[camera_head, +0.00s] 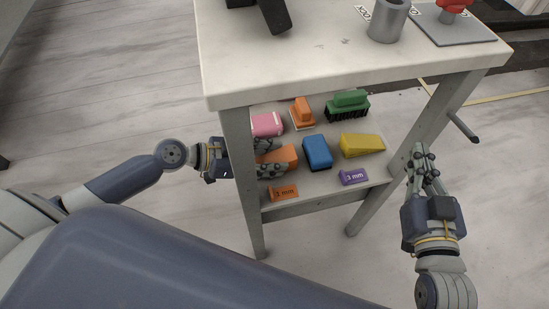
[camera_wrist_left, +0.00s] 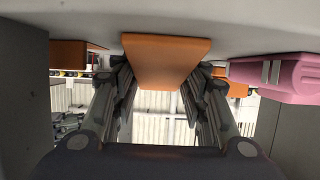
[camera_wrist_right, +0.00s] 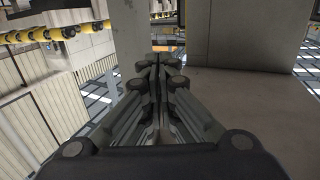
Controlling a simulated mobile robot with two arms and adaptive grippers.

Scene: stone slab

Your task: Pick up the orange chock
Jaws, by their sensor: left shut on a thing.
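The orange chock (camera_head: 287,154) is a wedge on the lower shelf, at its left side behind the table leg. It also shows between the fingers in the left wrist view (camera_wrist_left: 165,62). My left gripper (camera_head: 272,159) reaches in from the left past the leg and is shut on the chock, one finger on each side. Whether the chock touches the shelf cannot be told. My right gripper (camera_head: 425,160) is outside the table at the right, empty, with its fingers together. These closed fingers show in the right wrist view (camera_wrist_right: 158,75).
The lower shelf (camera_head: 325,183) also holds a pink block (camera_head: 267,124), a blue chock (camera_head: 317,152), a yellow wedge (camera_head: 361,145), an orange brush (camera_head: 302,113) and a green brush (camera_head: 348,105). The tabletop (camera_head: 320,62) hangs above.

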